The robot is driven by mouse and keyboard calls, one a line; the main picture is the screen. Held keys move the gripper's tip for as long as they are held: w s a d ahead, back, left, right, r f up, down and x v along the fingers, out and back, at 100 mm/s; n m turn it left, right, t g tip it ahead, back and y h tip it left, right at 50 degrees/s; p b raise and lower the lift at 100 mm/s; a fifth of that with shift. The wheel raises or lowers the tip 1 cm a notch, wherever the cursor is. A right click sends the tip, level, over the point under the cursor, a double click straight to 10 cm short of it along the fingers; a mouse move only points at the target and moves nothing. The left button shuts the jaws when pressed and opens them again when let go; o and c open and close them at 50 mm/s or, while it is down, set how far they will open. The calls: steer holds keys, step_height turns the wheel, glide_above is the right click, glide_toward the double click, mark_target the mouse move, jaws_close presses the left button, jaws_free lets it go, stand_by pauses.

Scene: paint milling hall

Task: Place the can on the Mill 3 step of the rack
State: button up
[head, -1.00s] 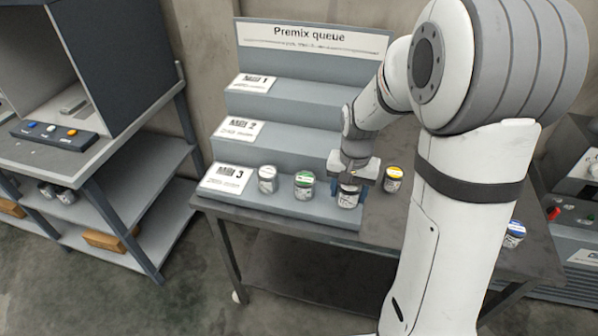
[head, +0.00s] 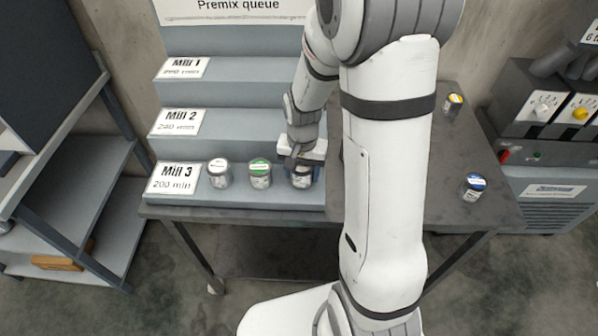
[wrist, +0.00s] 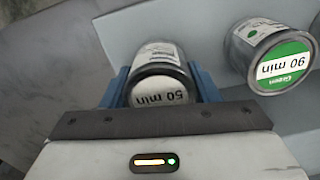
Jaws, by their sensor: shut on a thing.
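My gripper (head: 302,164) is shut on a can (head: 302,180) at the right end of the rack's Mill 3 step (head: 240,200). In the wrist view the held can (wrist: 160,82) has a white lid reading "50 min" and sits between the blue fingers. It looks upright and at about the height of its neighbours; I cannot tell whether its base touches the step. A green-lidded can (head: 260,174), marked "90 min" in the wrist view (wrist: 268,56), stands beside it, apart from it. A white-lidded can (head: 219,174) stands further left on the same step.
The Mill 1 step (head: 250,68) and Mill 2 step (head: 250,120) look empty where visible. A blue-lidded can (head: 474,187) and a yellow-lidded can (head: 454,105) stand on the dark table (head: 420,205) at right. My arm hides part of the table.

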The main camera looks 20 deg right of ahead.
steer(key=shift+f, duration=0.5)
steer(key=shift+f, duration=0.15)
steer(key=o, duration=1.1)
